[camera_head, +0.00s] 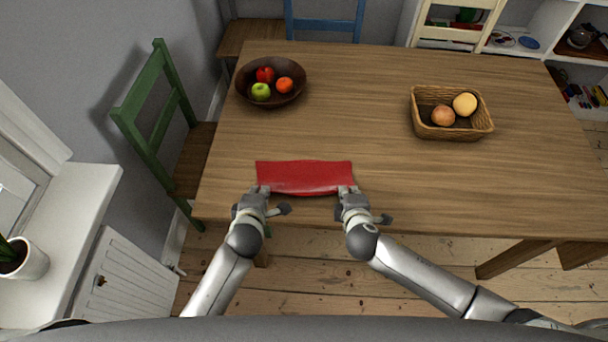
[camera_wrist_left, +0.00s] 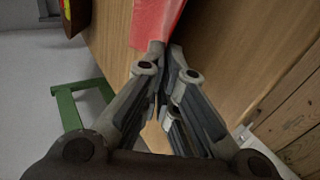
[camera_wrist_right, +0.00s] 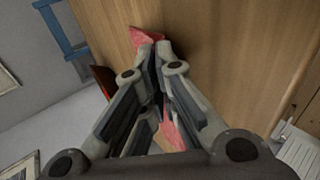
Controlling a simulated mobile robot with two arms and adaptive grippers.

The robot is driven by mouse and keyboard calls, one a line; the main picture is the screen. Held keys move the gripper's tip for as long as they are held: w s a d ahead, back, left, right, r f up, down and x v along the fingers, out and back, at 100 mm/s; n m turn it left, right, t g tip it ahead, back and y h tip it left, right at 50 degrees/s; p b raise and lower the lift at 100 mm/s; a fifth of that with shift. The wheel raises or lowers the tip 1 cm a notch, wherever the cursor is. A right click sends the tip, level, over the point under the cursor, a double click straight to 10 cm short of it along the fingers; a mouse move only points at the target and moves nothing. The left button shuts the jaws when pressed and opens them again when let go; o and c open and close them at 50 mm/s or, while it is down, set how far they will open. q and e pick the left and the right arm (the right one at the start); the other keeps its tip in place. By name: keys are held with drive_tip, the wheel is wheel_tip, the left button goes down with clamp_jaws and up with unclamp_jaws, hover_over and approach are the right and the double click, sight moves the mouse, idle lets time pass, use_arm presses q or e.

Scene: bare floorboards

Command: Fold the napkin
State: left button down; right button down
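The red napkin (camera_head: 304,176) shows as a wide strip near the front edge of the wooden table. Its near edge bows a little between my grippers. My left gripper (camera_head: 263,190) is at its near left corner and my right gripper (camera_head: 347,189) at its near right corner. In the left wrist view the fingertips are closed together at the napkin (camera_wrist_left: 155,22). In the right wrist view the fingers also meet at the tips, with the red napkin (camera_wrist_right: 143,36) just beyond and some pinkish red cloth between the fingers. Whether the cloth lies in layers is unclear.
A dark bowl (camera_head: 243,94) with apples and an orange fruit stands at the table's back left. A wicker basket (camera_head: 455,132) with two fruits stands to the right. A green chair (camera_head: 150,135) is at the left.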

use_arm(q)
drive_tip(key=shift+f, duration=0.15)
use_arm(e)
drive_tip(key=shift+f, duration=0.15)
